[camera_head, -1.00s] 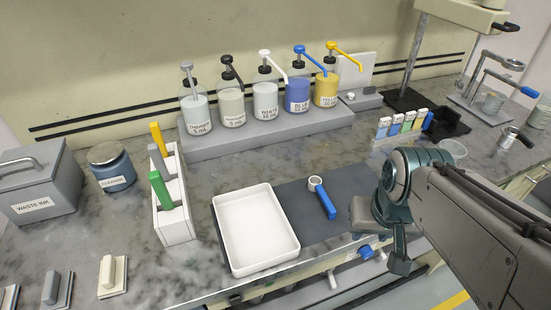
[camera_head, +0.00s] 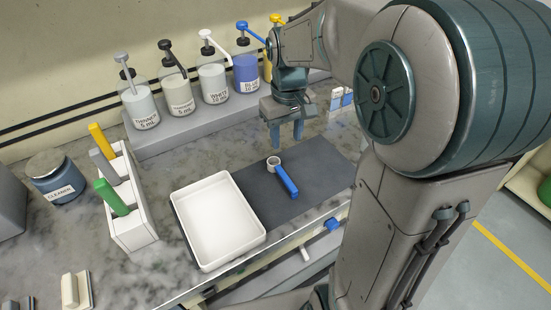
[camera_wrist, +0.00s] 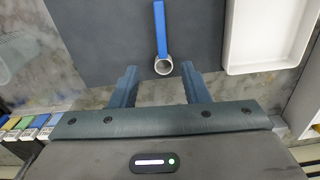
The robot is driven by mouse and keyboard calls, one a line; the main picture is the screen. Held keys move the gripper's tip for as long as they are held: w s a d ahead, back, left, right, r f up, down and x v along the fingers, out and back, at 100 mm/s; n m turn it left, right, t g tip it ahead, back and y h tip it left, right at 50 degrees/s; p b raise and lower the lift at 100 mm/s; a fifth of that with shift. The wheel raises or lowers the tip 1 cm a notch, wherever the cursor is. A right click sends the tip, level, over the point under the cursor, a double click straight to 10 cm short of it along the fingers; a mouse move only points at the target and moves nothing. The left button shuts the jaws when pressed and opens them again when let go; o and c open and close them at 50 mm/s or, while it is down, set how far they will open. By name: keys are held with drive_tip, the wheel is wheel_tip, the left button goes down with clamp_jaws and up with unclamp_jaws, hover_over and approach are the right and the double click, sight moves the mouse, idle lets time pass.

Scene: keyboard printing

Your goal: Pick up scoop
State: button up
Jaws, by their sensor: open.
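The scoop, with a blue handle (camera_head: 287,182) and a small pale round cup (camera_head: 273,163), lies on the dark grey mat (camera_head: 322,166). My gripper (camera_head: 286,143) is above the counter, just behind the scoop's cup in the head view, with its fingers pointing down. The fingers are open and empty. In the wrist view, the scoop's cup (camera_wrist: 163,66) shows ahead of and roughly between the fingertips of my gripper (camera_wrist: 160,72), with the handle (camera_wrist: 160,28) running away toward the top. No contact between fingers and scoop is visible.
A white tray (camera_head: 217,264) sits left of the mat. A white rack (camera_head: 148,232) with coloured handles stands further left. Pump bottles (camera_head: 213,84) stand on a grey riser (camera_head: 185,137) behind. A clear round cup (camera_wrist: 12,55) is at the left in the wrist view.

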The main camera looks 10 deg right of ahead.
hover_over(283, 174)
drive_tip(key=f, duration=0.8)
drive_tip(key=shift+s+d+f, duration=0.1)
drive_tip(key=shift+d+f, duration=0.15)
drive_tip(key=f, duration=0.5)
drive_tip(key=shift+a+p, duration=0.2)
drive_tip(key=shift+p, duration=0.1)
clamp_jaws()
